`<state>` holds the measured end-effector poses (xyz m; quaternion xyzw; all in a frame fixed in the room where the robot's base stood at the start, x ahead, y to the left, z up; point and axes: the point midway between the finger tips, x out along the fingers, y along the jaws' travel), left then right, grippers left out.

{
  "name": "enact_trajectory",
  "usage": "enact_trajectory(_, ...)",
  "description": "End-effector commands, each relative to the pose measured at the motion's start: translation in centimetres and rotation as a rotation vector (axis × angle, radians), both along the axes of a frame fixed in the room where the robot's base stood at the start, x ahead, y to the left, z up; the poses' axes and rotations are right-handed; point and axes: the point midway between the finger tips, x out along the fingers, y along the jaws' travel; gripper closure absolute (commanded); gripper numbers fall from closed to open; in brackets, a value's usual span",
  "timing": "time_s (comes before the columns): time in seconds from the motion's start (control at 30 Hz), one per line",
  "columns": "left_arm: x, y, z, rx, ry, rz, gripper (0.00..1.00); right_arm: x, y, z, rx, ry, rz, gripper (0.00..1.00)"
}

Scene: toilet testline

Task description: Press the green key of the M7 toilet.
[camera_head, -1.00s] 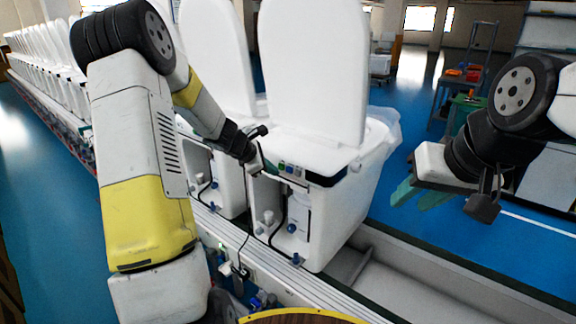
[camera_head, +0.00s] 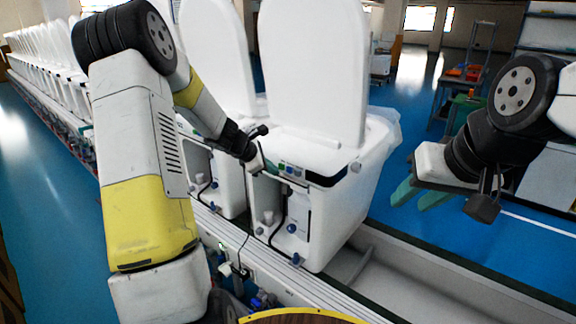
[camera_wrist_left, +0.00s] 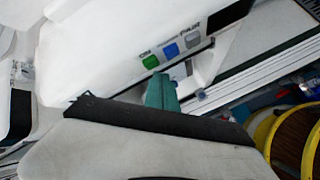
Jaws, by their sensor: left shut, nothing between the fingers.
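The white toilet (camera_head: 330,205) with its lid raised stands on the line in the middle of the head view. I cannot read an M7 label. Its key panel holds a green key (camera_wrist_left: 150,61), a blue key (camera_wrist_left: 170,50) and a grey key (camera_wrist_left: 192,41) in a row. The green key (camera_head: 281,166) is small in the head view. My left gripper (camera_head: 268,168) is shut and empty, at the panel's left end. In the left wrist view its green fingertips (camera_wrist_left: 161,78) are just below the green key; contact cannot be told. My right gripper (camera_head: 410,204) is open and empty, away from the toilet.
Other white toilets (camera_head: 215,60) stand in a row to the left. A conveyor rail (camera_head: 420,280) runs along the front and right. A shelf cart (camera_head: 465,80) stands at the back right. Blue floor (camera_head: 395,110) is free behind the toilet.

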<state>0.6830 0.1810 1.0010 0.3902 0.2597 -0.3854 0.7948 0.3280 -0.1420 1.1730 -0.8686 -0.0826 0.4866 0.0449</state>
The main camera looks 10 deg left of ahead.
Motion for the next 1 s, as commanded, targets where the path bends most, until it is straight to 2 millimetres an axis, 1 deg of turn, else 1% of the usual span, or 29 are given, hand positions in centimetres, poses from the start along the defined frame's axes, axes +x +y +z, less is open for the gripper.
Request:
enact_trajectory(0.2, 0.55, -0.35, -0.04, 0.0, 0.001, -0.001, 1.0, 0.0, 0.0, 0.0, 0.0, 0.0, 0.0, 0.64)
enact_trajectory(1.0, 1.03, -0.59, 0.0, 0.001, 0.0, -0.001, 1.0, 0.0, 0.0, 0.0, 0.0, 0.0, 0.0, 0.64)
